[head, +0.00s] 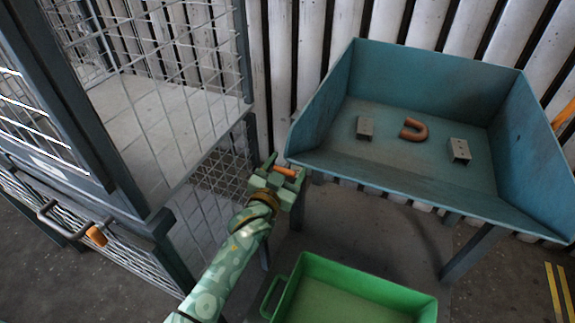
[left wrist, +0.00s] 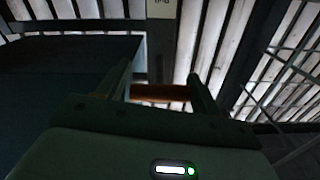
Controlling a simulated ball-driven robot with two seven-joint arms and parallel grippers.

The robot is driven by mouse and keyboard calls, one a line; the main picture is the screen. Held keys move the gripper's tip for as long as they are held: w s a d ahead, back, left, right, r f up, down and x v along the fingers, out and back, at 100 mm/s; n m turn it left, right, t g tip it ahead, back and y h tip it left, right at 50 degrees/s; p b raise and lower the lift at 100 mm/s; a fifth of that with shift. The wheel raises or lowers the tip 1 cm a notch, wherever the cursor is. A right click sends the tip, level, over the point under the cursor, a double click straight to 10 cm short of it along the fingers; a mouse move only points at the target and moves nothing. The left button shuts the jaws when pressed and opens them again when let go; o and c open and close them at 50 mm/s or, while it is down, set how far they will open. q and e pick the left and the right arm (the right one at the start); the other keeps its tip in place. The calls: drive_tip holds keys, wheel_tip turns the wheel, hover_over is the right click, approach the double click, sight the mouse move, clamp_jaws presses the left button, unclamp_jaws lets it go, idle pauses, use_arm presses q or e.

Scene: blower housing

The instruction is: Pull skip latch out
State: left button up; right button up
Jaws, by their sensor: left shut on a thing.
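The blue skip (head: 420,195) is an open, slope-sided tray on legs at the right of the head view. At its near left corner is an orange piece (head: 285,171), which looks like the skip latch's grip. My left gripper (head: 277,180) is at that corner and shut on it. In the left wrist view the orange bar (left wrist: 160,92) lies crosswise between the two fingers of my left gripper (left wrist: 160,88). The rest of the latch is hidden by the gripper. My right gripper is not in view.
Two grey metal blocks (head: 365,128) (head: 459,150) and a copper-coloured U-shaped piece (head: 413,130) lie in the skip. A green bin (head: 425,305) stands below it. A mesh cage (head: 165,60) with an orange-gripped handle (head: 96,236) stands at left.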

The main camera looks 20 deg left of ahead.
use_arm(q)
drive_tip(key=o, duration=1.4)
drive_tip(key=shift+s+f, duration=0.2)
drive_tip(key=shift+c, duration=0.2)
drive_tip(key=shift+r, duration=0.1)
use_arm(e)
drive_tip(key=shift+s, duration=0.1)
use_arm(q)
drive_tip(key=shift+s, duration=0.1)
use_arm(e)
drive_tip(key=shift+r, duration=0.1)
use_arm(q)
drive_tip(key=s+p, duration=0.6)
drive_tip(key=s, duration=1)
drive_tip(key=shift+a, duration=0.3)
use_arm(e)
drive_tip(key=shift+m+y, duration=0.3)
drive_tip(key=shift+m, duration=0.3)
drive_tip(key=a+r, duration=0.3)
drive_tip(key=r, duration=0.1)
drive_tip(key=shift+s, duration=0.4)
